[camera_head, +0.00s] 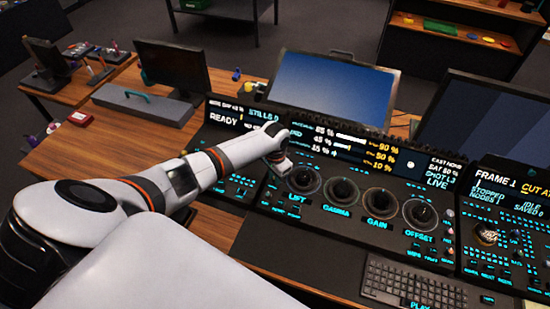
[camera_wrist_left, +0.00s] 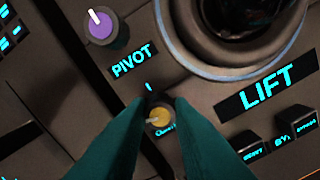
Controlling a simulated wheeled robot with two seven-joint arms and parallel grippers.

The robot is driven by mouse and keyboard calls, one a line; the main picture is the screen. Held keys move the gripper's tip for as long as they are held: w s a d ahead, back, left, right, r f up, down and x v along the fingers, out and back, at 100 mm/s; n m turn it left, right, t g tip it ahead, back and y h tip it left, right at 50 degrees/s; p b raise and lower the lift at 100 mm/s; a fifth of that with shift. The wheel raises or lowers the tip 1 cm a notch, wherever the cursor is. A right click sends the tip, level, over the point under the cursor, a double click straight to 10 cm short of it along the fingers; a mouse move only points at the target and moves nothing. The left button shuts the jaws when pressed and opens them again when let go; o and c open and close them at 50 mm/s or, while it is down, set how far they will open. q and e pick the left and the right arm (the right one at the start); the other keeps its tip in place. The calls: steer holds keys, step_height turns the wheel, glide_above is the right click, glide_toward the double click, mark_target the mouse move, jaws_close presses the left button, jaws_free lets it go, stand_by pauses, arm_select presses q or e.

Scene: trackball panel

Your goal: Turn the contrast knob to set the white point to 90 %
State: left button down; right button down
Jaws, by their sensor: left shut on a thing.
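The contrast knob, a small dark knob with a yellow cap and a pale pointer line (camera_wrist_left: 157,117), stands between my left fingertips in the left wrist view. Its label is mostly hidden by the fingers. My left gripper (camera_wrist_left: 159,112) is shut on this knob, with a green finger at each side. In the head view the left gripper (camera_head: 283,166) is at the panel, left of the LIFT trackball, and hides the knob. The panel display (camera_head: 345,146) shows rows that seem to read 85 %, 45 % and 15 %, with yellow 90 %, 50 % and 10 % beside them.
A purple knob (camera_wrist_left: 100,27) above the PIVOT label is close by, up and left. The LIFT trackball (camera_head: 303,180) and its ring are just right of the gripper. GAMMA (camera_head: 341,191), GAIN (camera_head: 380,202) and OFFSET (camera_head: 420,213) trackballs follow rightward. A keyboard (camera_head: 425,290) lies in front.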

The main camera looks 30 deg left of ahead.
arm_select(q)
steer(key=n+p, duration=0.1)
steer(key=n, duration=0.1)
steer(key=shift+r+n+p, duration=0.2)
steer(key=shift+n+p, duration=0.2)
steer(key=n+p, duration=0.2)
steer(key=n, duration=0.1)
steer(key=shift+n, duration=0.3)
steer(key=n+p, duration=0.1)
steer(key=n, duration=0.2)
steer(key=shift+w+f+n+p, duration=0.1)
steer(key=shift+n+p, duration=0.4)
steer(key=shift+n, duration=0.6)
steer(key=c, duration=1.3)
jaws_free()
